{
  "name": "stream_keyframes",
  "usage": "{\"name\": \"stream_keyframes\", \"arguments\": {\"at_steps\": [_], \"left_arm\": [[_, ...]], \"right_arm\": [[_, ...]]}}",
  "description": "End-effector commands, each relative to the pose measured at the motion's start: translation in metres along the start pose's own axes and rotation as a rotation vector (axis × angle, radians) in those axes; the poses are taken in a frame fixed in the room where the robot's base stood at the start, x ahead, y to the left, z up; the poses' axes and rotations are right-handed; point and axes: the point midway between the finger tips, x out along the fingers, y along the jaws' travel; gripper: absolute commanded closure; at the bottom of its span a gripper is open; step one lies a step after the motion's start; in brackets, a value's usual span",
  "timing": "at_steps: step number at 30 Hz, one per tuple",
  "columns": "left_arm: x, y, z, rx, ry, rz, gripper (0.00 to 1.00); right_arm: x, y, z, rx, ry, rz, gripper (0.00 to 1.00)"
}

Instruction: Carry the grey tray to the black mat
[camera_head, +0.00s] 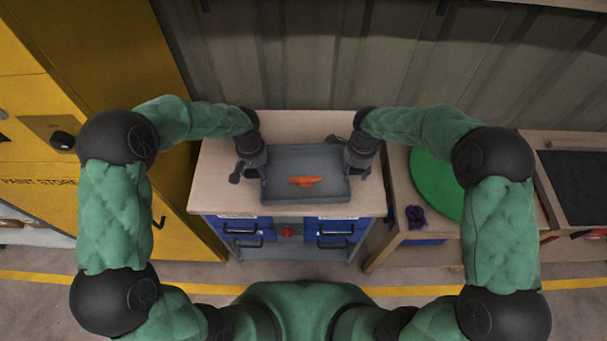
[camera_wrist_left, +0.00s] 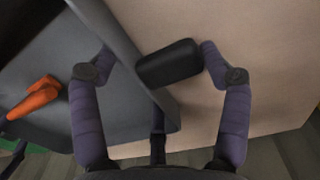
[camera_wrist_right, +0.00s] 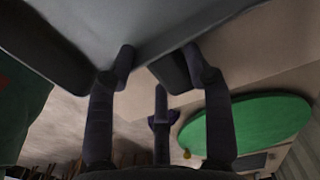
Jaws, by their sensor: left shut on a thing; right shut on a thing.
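The grey tray (camera_head: 285,155) is over the wooden top of the blue-drawer cabinet, with an orange object (camera_head: 305,181) lying in it. My left gripper (camera_head: 256,164) is shut on the tray's left side; the left wrist view shows its fingers around a black handle (camera_wrist_left: 168,63) on the tray wall. My right gripper (camera_head: 352,158) is shut on the right side, at another black handle (camera_wrist_right: 170,70) in the right wrist view. I cannot tell whether the tray rests on the top or hangs just above it. The black mat (camera_head: 578,184) appears as a dark rectangle on the far-right bench.
The cabinet top (camera_head: 222,185) is otherwise clear. A bench to its right carries a green disc (camera_head: 432,182) and a small purple object (camera_head: 416,216). A yellow paint-store cabinet (camera_head: 60,100) stands at left. A corrugated wall (camera_head: 300,60) closes the back.

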Motion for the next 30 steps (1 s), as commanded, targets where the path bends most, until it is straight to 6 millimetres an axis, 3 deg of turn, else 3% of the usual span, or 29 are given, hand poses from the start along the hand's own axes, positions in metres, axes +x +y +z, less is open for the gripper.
{"name": "stream_keyframes", "arguments": {"at_steps": [11, 30], "left_arm": [[-0.004, -0.007, 0.001, 0.0, -0.006, -0.011, 0.72], [-0.051, -0.007, -0.001, -0.002, -0.001, -0.011, 0.72]], "right_arm": [[-0.006, 0.0, -0.008, 0.002, 0.011, 0.004, 0.97], [-0.052, -0.002, -0.008, 0.004, 0.011, -0.001, 0.97]]}}
